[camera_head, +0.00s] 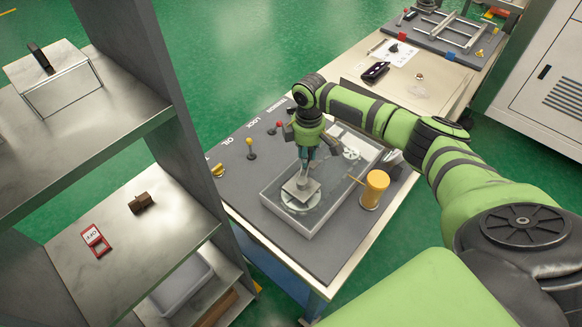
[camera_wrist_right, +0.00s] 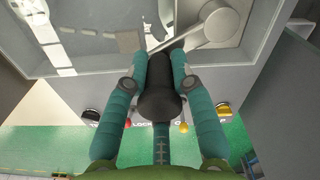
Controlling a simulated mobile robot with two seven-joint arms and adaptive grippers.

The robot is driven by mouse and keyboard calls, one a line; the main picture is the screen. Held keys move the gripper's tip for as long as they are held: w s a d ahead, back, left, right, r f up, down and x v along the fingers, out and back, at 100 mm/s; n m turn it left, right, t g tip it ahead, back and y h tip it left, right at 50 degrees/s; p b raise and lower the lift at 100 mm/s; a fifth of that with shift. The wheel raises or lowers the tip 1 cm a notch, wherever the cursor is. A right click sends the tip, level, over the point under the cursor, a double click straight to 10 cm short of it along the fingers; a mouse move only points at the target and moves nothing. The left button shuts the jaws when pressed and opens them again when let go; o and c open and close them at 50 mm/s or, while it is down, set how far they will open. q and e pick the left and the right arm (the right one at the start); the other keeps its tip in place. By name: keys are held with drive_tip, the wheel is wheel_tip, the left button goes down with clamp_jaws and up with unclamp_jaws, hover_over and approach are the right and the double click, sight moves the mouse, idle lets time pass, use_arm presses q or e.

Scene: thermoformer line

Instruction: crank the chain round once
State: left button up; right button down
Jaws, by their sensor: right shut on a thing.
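My right gripper (camera_head: 304,172) reaches down over a clear-covered grey box (camera_head: 318,228) on the dark bench top. A grey crank arm (camera_wrist_right: 190,34) runs from beside the fingertips to a round hub (camera_wrist_right: 221,24). In the head view, a white wheel (camera_head: 297,208) lies in the near part of the box, below the gripper, and another white wheel (camera_head: 352,153) at the far end. I cannot clearly make out the chain. My left gripper is not in view.
A yellow cylinder (camera_head: 375,188) stands at the box's right side. Levers with yellow (camera_head: 249,143) and red (camera_head: 279,125) knobs stand along the bench's left edge by the labels. A grey shelf rack (camera_head: 160,225) rises close on the left. Another table (camera_head: 440,85) stands behind.

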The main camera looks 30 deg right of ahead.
drive_tip(key=shift+s+f, duration=0.15)
drive_tip(key=shift+s+d+p, duration=0.3)
drive_tip(key=shift+s+p, duration=0.2)
drive_tip(key=shift+p, duration=0.25)
drive_tip(key=shift+s+d, duration=0.2)
drive_tip(key=shift+s, duration=0.1)
drive_tip(key=shift+s+d, duration=0.15)
drive_tip(key=shift+s, duration=0.05)
drive_tip(key=shift+p, duration=0.35)
